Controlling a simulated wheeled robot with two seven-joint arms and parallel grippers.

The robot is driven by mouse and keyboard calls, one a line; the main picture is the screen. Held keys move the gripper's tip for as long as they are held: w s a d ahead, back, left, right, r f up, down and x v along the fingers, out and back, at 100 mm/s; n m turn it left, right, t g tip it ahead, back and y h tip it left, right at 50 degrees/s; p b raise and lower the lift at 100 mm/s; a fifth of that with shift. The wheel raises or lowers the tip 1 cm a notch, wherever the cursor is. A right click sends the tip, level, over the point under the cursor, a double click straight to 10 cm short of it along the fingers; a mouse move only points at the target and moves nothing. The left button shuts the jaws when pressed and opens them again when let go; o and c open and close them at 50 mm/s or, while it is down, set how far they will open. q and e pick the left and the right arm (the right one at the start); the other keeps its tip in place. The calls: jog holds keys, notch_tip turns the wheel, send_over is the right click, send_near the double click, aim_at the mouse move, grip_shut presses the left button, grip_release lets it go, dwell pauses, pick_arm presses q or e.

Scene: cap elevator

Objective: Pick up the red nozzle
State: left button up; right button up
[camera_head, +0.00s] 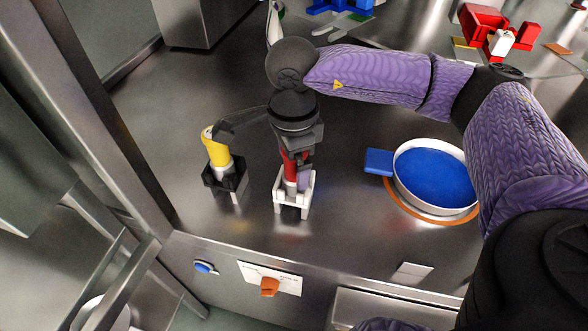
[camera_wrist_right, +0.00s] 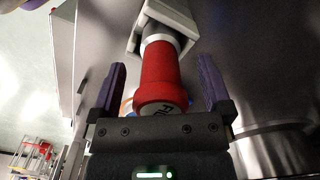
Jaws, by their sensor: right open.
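The red nozzle (camera_head: 288,166) stands upright in a white holder (camera_head: 293,200) on the steel counter, partly hidden by my right gripper in the head view. In the right wrist view the red nozzle (camera_wrist_right: 161,75) lies between the two purple fingers, with its end close to the gripper body and its other end in the white holder (camera_wrist_right: 163,18). My right gripper (camera_wrist_right: 162,88) is open around it, with a gap visible on both sides. It comes from above in the head view (camera_head: 296,172). My left gripper is not in view.
A yellow nozzle (camera_head: 216,148) stands in a black holder (camera_head: 226,178) just left. A round white pan with a blue inside (camera_head: 438,175) is to the right. Red blocks (camera_head: 484,28) and blue parts (camera_head: 340,6) lie at the back. The counter's front edge carries an orange knob (camera_head: 269,287).

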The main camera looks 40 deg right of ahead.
jog(key=c, duration=1.2)
grip_shut()
notch_tip(320, 180, up, 10)
jog(key=p, duration=0.3)
jog(key=shift+r, duration=0.1)
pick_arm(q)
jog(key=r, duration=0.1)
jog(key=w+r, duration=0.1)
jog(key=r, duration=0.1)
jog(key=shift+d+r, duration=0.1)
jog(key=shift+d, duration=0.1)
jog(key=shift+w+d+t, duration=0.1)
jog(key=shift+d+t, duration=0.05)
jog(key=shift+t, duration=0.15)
